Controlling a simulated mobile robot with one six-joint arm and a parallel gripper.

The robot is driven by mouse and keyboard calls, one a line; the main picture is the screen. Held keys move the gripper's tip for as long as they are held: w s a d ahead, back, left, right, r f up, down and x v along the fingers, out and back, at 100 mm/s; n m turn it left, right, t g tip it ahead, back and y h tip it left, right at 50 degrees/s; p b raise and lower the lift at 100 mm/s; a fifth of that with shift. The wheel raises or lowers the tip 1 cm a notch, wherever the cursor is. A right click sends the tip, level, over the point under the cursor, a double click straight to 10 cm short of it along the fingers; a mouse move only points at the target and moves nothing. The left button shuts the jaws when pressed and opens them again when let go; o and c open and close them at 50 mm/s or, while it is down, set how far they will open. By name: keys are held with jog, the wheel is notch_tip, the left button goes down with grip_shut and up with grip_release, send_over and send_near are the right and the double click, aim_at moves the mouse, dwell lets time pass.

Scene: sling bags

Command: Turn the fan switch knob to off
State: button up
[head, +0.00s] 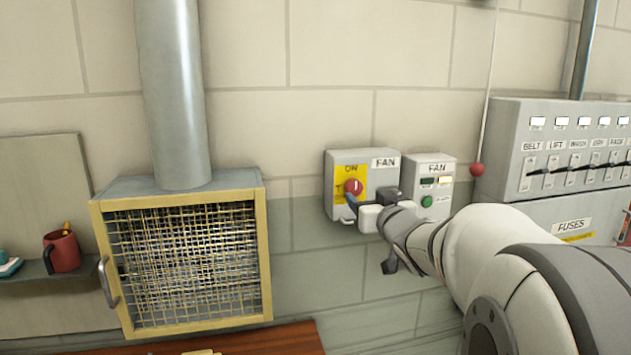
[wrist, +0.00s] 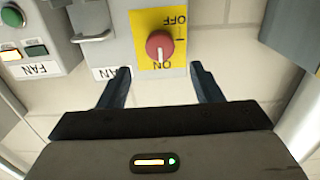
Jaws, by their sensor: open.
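The fan switch knob (head: 353,187) is red and round, on a yellow plate on a grey box labelled FAN (head: 378,157). The wrist view shows the knob (wrist: 160,46) upside down, with its white mark toward the word ON. OFF stands at the plate's opposite end. My gripper (wrist: 160,69) is open and empty, with one dark finger on each side, short of the knob in the picture. In the head view my gripper (head: 353,207) is close in front of the box and covers part of the plate. I cannot tell if it touches anything.
A second FAN box (head: 432,185) with a green button and small lamps is at the right. A red ball on a cord (head: 477,169) hangs beside a fuse cabinet (head: 550,150). A mesh-fronted duct box (head: 180,255) is at the left.

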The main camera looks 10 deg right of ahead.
aim_at(356, 188)
jog(key=w+p, duration=0.1)
jog(key=w, duration=0.6)
jog(key=shift+w+p, duration=0.25)
jog(key=shift+p, duration=0.05)
jog(key=shift+c, duration=0.2)
jog(key=shift+f, duration=0.1)
jog(key=c, duration=1)
